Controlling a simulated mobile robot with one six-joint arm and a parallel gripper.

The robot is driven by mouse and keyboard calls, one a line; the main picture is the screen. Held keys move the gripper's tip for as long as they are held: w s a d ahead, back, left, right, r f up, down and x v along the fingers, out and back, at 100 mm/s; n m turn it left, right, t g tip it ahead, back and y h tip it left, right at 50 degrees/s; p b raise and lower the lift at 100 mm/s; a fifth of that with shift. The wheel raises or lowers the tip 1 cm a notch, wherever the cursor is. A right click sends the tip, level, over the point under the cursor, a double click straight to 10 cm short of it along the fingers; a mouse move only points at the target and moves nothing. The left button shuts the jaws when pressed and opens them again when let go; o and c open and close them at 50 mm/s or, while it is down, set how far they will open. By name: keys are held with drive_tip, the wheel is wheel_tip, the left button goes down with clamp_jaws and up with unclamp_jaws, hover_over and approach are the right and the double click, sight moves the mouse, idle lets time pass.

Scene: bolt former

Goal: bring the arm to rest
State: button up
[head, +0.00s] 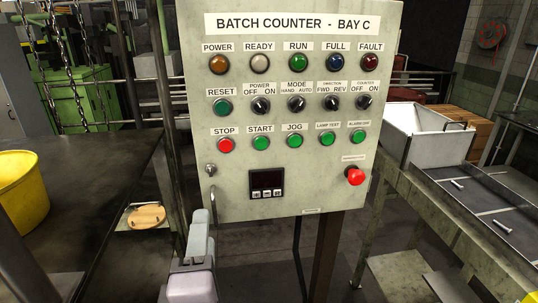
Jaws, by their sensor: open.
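A pale grey rounded part (197,237), which looks like a piece of my arm, stands at the bottom of the head view, left of centre. It is in front of the lower left edge of the control panel (230,180). I cannot tell from this picture whether it touches the panel. My gripper's fingers do not show. The panel is marked "BATCH COUNTER - BAY C" and carries lamps, knobs, push buttons, a small dark display (267,184) and a red mushroom button (355,176).
A dark bench (75,175) with a yellow bucket (22,192) is at left. A round tan disc (147,216) is near its right edge. At right, a table holds a white bin (440,145) and a tray (470,188) with bolts (498,227). Chains (68,65) hang at upper left.

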drive_tip(key=shift+r, duration=0.1)
drive_tip(key=w+d+f+m+g+y+b, duration=0.2)
drive_tip(key=w+d+f+m+g+b, duration=0.35)
drive_tip(key=f+m, duration=0.4)
drive_tip(key=s+d+f+m+g+h+b, duration=0.2)
drive_tip(key=s+d+f+m, duration=0.3)
drive_tip(key=d+m, duration=0.3)
drive_tip(key=s+d+f+m+g+h+b, duration=0.2)
drive_tip(key=s+d+f+m+g, duration=0.2)
drive_tip(key=s+d+f+m, duration=0.2)
drive_tip(key=s+d+m, duration=0.1)
drive_tip(key=s+d, duration=0.1)
drive_tip(key=d, duration=0.1)
drive_tip(key=shift+s+d+m, duration=0.25)
drive_tip(key=shift+d+m, duration=0.1)
